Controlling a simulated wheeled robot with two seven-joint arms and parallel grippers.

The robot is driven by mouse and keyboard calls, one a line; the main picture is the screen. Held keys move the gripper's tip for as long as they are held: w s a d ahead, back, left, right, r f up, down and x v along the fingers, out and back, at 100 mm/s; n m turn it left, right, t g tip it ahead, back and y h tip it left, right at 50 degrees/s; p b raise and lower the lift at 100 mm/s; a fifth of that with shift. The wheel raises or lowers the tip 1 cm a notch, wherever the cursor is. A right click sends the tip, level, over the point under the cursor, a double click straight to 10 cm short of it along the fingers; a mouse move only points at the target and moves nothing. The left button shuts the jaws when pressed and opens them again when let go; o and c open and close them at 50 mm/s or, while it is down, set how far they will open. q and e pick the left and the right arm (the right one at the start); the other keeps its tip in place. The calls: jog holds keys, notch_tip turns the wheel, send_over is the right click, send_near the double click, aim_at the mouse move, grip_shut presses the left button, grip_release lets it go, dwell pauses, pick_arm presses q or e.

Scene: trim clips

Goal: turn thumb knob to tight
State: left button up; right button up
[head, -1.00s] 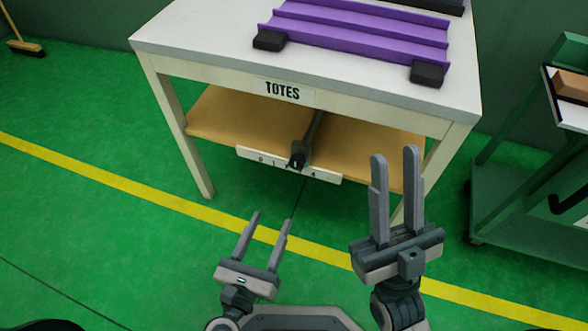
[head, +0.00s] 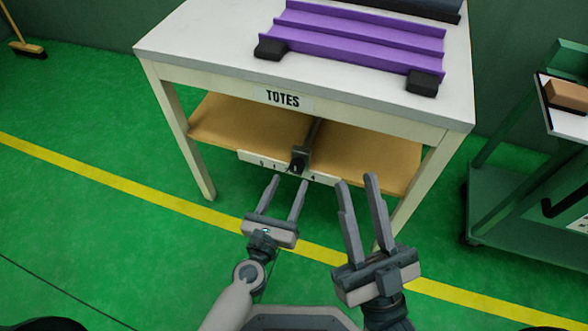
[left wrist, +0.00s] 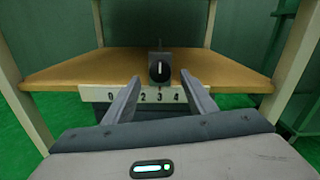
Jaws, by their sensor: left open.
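The dark thumb knob (head: 298,162) sits at the front edge of the table's lower shelf, above a white numbered scale strip (head: 256,161). In the left wrist view the knob (left wrist: 160,69) faces me with a light upright mark, above the strip (left wrist: 96,94) showing 0, 2, 3 and 4; my finger partly covers the strip. My left gripper (head: 291,180) is open, its fingers pointing at the knob from the front with nothing between them. My right gripper (head: 355,182) is open and empty, to the right of the left one and in front of the table.
The white table (head: 200,45) labelled TOTES carries a purple ribbed tray (head: 360,38) with black end blocks. Its legs flank the wooden shelf (head: 375,160). A green cart (head: 510,175) with a brown box stands at the right. The floor in front is clear.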

aim_at(295, 170)
pick_arm(q)
jog(key=x, duration=0.5)
jog(key=shift+w, duration=0.1)
pick_arm(e)
jog(key=shift+s+a+f+g, duration=0.15)
jog(key=shift+a+f+g, duration=0.1)
jog(key=shift+f, duration=0.3)
jog(key=shift+s+a+f+g, duration=0.15)
jog(key=shift+a+f+g, duration=0.1)
jog(key=shift+f, duration=0.3)
jog(key=shift+r, duration=0.1)
pick_arm(q)
jog(key=c, duration=0.8)
jog(key=shift+c, duration=1.2)
pick_arm(e)
jog(key=shift+w+d+r, duration=0.1)
jog(key=shift+w+r, duration=0.05)
jog(key=shift+r, duration=0.25)
